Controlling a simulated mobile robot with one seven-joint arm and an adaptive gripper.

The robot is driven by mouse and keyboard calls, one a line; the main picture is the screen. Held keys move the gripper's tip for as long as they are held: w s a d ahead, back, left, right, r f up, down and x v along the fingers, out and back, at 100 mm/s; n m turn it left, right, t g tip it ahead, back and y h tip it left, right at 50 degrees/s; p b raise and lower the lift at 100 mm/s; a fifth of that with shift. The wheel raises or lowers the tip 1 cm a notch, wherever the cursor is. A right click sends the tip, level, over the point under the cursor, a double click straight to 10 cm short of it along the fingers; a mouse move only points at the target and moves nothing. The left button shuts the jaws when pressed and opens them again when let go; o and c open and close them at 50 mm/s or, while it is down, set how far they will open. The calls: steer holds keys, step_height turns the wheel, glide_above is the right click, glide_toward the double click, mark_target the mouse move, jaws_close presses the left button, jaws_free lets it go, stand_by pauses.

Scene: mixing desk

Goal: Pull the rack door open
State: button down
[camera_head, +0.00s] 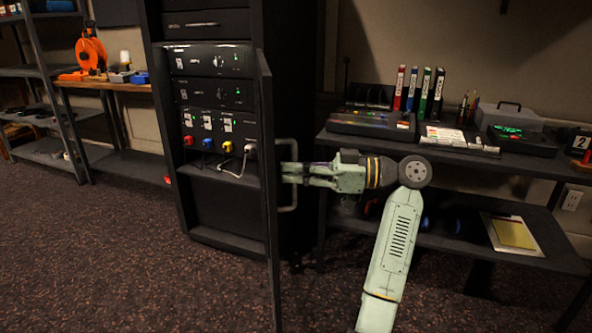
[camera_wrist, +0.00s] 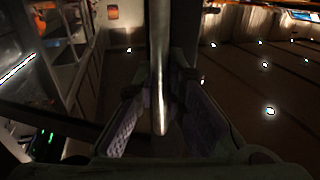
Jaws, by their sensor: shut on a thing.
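The rack door (camera_head: 266,115) stands swung out from the dark rack (camera_head: 203,25), seen nearly edge-on in the head view. The rack's front is uncovered. The door's grey bar handle (camera_head: 295,198) is on its right face. My pale green gripper (camera_head: 287,173) reaches it from the right and is shut on the handle, around its middle. In the wrist view the handle is a vertical metal bar (camera_wrist: 158,60) between the two fingers of my gripper (camera_wrist: 159,100). The exact finger contact is dark there.
Rack units with coloured plugs and a white cable (camera_head: 243,162) show inside the rack. A desk (camera_head: 470,150) with a mixer, binders and boxes stands right, close behind my arm. A shelf (camera_head: 60,150) stands left. Carpet (camera_head: 130,260) in front is clear.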

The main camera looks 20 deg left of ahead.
steer(key=shift+w+a+r, duration=0.1)
steer(key=c, duration=1.9)
jaws_free()
steer(key=v, duration=1.2)
